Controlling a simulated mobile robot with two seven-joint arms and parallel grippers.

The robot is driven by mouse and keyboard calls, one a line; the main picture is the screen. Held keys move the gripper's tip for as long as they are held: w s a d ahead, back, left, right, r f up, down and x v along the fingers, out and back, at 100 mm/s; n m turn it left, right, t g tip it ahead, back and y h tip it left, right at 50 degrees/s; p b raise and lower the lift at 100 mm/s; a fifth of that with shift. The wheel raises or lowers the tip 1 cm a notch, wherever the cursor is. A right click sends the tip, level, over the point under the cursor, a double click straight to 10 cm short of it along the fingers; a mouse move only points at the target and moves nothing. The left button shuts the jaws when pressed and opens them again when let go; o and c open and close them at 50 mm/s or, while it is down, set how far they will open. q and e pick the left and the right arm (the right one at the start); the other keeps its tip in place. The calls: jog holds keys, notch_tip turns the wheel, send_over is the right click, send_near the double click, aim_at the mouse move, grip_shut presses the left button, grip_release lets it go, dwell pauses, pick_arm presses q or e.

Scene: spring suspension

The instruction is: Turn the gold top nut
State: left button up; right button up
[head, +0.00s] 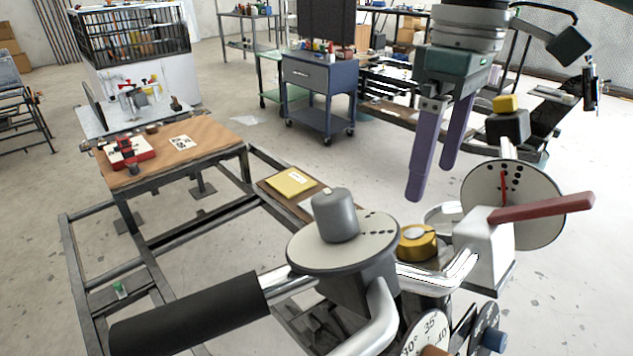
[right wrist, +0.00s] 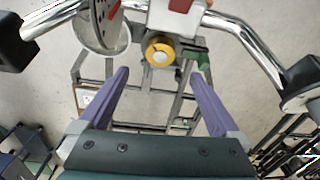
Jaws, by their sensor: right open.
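The gold top nut (head: 417,242) sits at the middle of the handlebar, between the grey dial on the left and the white housing on the right. It also shows in the right wrist view (right wrist: 160,50), near the top centre, with a pale centre. My right gripper (head: 432,180) is open and empty, its two purple fingers hanging above and beyond the nut. In the right wrist view the fingers (right wrist: 162,80) are spread wide, with the nut between and beyond their tips, apart from both. My left gripper is not in view.
A white housing (head: 484,250) with a red lever (head: 540,207) and a round plate stand close right of the nut. A grey knob (head: 336,215) on a dial stands left. The chrome handlebar (head: 440,278) runs beside the nut. Space above the nut is clear.

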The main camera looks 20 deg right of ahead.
aim_at(417, 235)
jog(key=f, duration=0.9)
jog(key=shift+s+a+f, duration=0.15)
jog(key=shift+s+f, duration=0.05)
jog(key=shift+f, duration=0.05)
jog(key=c, duration=1.4)
